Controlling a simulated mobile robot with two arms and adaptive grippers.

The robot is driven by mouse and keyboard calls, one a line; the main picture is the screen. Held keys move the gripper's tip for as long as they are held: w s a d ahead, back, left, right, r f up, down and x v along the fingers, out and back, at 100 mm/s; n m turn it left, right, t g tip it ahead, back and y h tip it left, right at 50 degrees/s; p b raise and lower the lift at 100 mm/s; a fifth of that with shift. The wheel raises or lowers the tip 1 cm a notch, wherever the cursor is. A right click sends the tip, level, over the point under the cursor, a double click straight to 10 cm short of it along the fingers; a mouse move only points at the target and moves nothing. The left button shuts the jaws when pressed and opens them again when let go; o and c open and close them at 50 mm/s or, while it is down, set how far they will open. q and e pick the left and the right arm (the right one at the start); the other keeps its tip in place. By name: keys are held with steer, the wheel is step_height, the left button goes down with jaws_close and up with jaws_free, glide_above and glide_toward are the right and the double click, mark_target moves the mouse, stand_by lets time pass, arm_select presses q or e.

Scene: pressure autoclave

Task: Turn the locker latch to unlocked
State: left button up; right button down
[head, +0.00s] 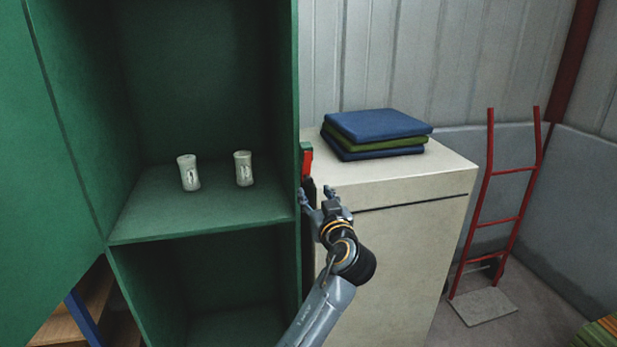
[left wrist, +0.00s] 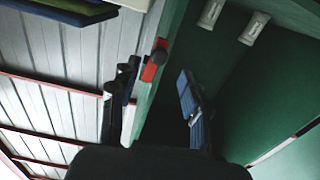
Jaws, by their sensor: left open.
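The latch is a small red piece (head: 307,160) on the right edge of the open green locker (head: 200,60). In the left wrist view the red latch (left wrist: 153,64) shows tilted, with a dark round knob at its end. My left gripper (head: 316,194) is open, just below and in front of the latch in the head view. In the left wrist view its two fingers (left wrist: 158,80) stand apart on either side of the locker edge, with the latch seen between them. I cannot tell whether either finger touches it. My right gripper is not in view.
Two pale cups (head: 189,173) (head: 244,169) stand on the locker shelf. A cream cabinet (head: 410,240) right of the locker bears folded blue and green cloths (head: 377,134). A red ladder-like frame (head: 500,200) leans at the far right. The green door stands open at left.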

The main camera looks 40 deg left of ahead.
mark_target(309, 183)
arm_select(q)
steer(key=p+x, duration=0.1)
steer(key=x, duration=0.6)
steer(key=shift+w+a+p, duration=0.15)
steer(key=shift+p, duration=0.25)
jaws_close()
